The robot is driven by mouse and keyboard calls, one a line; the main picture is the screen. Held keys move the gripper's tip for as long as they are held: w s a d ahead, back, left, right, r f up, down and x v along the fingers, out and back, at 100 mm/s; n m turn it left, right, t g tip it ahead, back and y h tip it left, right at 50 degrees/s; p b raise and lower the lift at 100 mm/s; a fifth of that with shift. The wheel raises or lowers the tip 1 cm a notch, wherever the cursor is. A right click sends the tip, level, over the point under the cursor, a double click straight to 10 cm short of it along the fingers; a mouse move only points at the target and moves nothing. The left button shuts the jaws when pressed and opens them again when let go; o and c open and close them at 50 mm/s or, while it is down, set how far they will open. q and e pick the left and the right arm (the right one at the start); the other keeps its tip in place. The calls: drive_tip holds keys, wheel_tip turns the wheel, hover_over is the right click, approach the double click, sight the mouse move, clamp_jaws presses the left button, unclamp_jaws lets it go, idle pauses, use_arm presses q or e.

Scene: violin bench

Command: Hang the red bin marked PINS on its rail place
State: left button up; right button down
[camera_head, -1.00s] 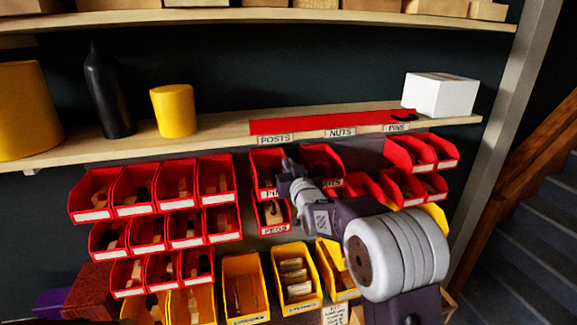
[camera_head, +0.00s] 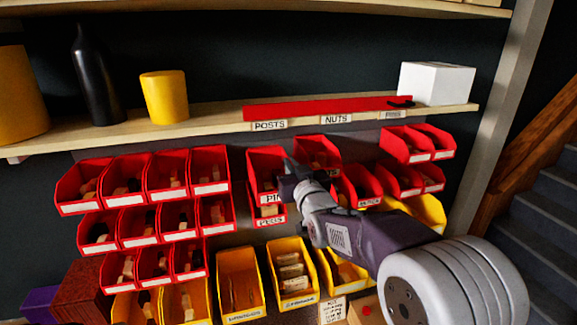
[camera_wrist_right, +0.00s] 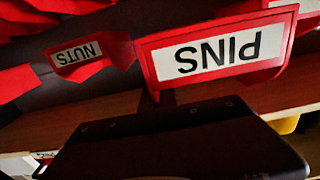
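The red bin marked PINS (camera_head: 265,163) hangs in front of the wall left of the NUTS bin (camera_head: 318,155), under the POSTS label (camera_head: 269,125). My right gripper (camera_head: 290,182) is at its front lower right edge and appears shut on it; the fingertips are mostly hidden. In the right wrist view the PINS bin (camera_wrist_right: 220,55) is large and upside down, just beyond the dark gripper body. A PINS label (camera_head: 393,114) is on the shelf edge at right, with bare dark wall (camera_head: 362,147) below it. My left gripper is not in view.
Rows of red bins (camera_head: 140,180) hang at left, more red bins (camera_head: 405,145) at right. A PEGS bin (camera_head: 270,213) sits just below PINS. Yellow bins (camera_head: 240,280) stand below. The shelf (camera_head: 215,113) holds a red strip (camera_head: 320,106) and a white box (camera_head: 437,83).

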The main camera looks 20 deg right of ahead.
drive_tip(key=s+b, duration=0.2)
drive_tip(key=s, duration=0.8)
idle(0.5)
drive_tip(key=shift+w, duration=0.15)
